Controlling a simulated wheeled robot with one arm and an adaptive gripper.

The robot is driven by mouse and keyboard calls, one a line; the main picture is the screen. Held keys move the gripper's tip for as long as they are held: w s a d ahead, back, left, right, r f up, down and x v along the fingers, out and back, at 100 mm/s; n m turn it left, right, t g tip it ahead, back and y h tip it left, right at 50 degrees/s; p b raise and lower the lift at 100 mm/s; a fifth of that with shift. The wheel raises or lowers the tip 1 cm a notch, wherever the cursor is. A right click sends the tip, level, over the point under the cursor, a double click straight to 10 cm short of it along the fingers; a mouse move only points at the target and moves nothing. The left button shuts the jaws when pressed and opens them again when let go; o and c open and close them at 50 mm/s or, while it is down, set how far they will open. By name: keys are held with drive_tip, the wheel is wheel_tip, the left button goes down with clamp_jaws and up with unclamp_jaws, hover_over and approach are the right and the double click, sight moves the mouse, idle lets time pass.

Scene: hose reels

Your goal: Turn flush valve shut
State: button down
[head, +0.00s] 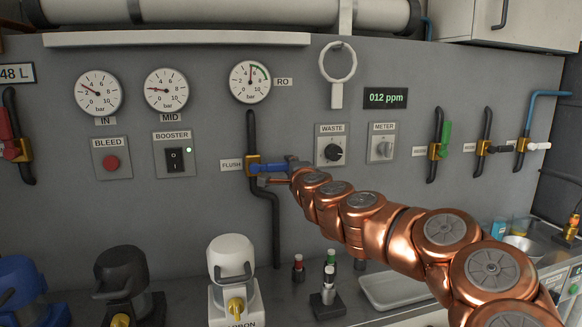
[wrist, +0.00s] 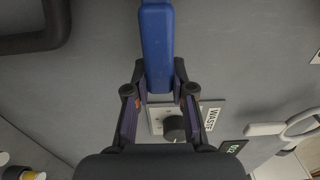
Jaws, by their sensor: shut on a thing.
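The flush valve (head: 253,167) has a brass body on a black vertical pipe, right of a FLUSH label. Its blue lever (head: 270,169) points right, roughly level and across the pipe. In the wrist view the blue lever (wrist: 157,50) runs down from the top edge between my fingers. My gripper (head: 290,168) is at the lever's free end, its fingertips shut on it from both sides; it also shows in the wrist view (wrist: 158,80). The gripper partly hides the lever's end.
The WASTE knob (head: 334,152) and METER switch (head: 381,149) are right of the valve, above my arm. The BOOSTER switch (head: 175,160) is to the left. A white filter housing (head: 232,258) and small bottles (head: 298,268) stand on the counter below. Other valves are farther right.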

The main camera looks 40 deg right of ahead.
drive_tip(key=shift+f, duration=0.1)
drive_tip(key=c, duration=1)
unclamp_jaws()
drive_tip(key=shift+o, duration=0.2)
drive_tip(key=shift+s, duration=0.15)
drive_tip(key=v, duration=0.7)
drive_tip(key=shift+s+a, duration=0.1)
drive_tip(key=shift+s, duration=0.05)
